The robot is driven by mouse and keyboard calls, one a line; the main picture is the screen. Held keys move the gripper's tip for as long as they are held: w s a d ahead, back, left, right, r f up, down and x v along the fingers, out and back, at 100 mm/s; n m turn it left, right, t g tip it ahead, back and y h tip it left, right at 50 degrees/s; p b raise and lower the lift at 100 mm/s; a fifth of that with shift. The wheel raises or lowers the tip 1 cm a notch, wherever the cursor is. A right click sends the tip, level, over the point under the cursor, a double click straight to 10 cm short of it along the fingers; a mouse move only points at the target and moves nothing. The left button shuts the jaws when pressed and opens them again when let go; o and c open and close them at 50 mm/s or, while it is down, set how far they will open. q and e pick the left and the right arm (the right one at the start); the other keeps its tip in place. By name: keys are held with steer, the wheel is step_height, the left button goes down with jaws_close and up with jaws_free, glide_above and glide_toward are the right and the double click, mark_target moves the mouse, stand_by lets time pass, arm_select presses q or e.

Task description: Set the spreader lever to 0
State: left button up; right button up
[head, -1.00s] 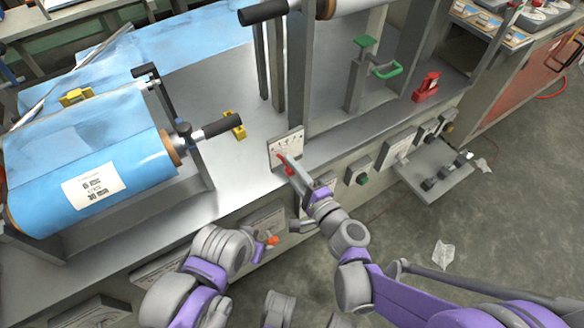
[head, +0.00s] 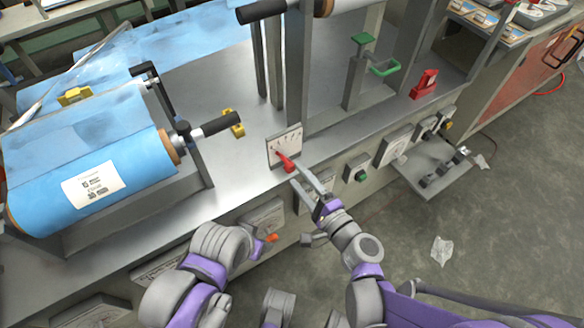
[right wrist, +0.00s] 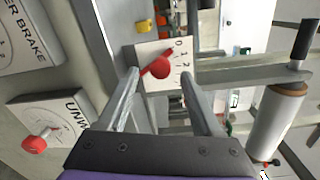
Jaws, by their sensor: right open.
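The spreader lever (head: 285,161) is a red lever with a ball end on a pale scale plate (head: 292,141) at the table's front edge. In the head view it slants from upper left down to the ball at lower right. In the right wrist view the red ball (right wrist: 161,67) covers part of the plate, and small digits beginning with 0 run down its right side. I cannot read the exact setting. My right gripper (head: 296,174) is open and empty, its fingertips close to the ball and on either side of it in the wrist view.
A blue film roll (head: 90,180) lies left on the table. Below the plate, the front panel carries an orange-red knob (head: 271,238) near my left arm, and a green button (head: 362,175) to the right. A red clamp-like part (head: 424,83) stands further right.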

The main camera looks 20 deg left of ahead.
arm_select(q)
steer(key=shift+r, duration=0.15)
arm_select(e)
steer(key=v, duration=0.6)
steer(key=shift+s+d, duration=0.1)
steer(key=s+d+f+n+g+h, duration=0.3)
steer(key=s+d+n+h, duration=0.3)
steer(key=d, duration=0.6)
steer(key=s+d+f+n+g+h, duration=0.35)
steer(key=s+d+h, duration=0.3)
steer(key=d, duration=0.55)
arm_select(q)
step_height(320, 180, up, 21)
steer(key=w+t+p, duration=0.1)
steer(key=p, duration=1.8)
steer(key=shift+w, duration=0.35)
arm_select(e)
step_height(320, 180, up, 22)
steer(key=w+t+h, duration=0.1)
steer(key=w, duration=0.1)
steer(key=shift+d+n, duration=0.35)
steer(key=shift+d, duration=0.05)
